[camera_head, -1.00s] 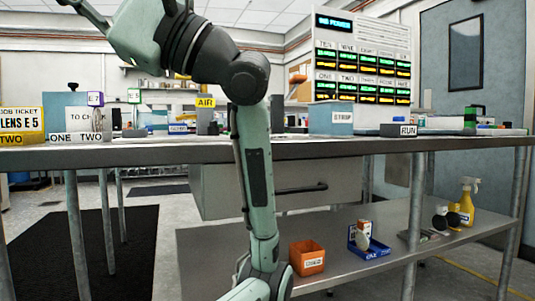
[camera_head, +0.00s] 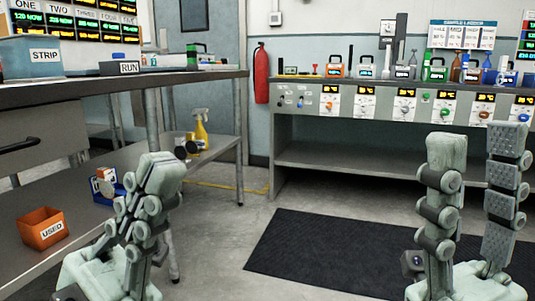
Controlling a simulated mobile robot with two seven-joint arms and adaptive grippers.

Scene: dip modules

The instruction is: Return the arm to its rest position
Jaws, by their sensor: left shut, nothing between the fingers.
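My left gripper (camera_head: 152,170) is in the lower left of the head view. Its fingers point up and are closed together, with nothing between them. It hangs in front of the left bench's lower shelf. My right gripper (camera_head: 478,150) is in the lower right. Its two fingers point up and stand well apart, with nothing between them. Both grippers are clear of the benches in the picture.
The left bench (camera_head: 185,80) carries a STRIP bin (camera_head: 31,58) and a RUN block (camera_head: 130,68). Its shelf holds an orange USED bin (camera_head: 42,229) and a yellow spray bottle (camera_head: 201,128). A dark mat (camera_head: 330,245) lies before the back bench (camera_head: 340,158). A red extinguisher (camera_head: 261,75) hangs on the wall.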

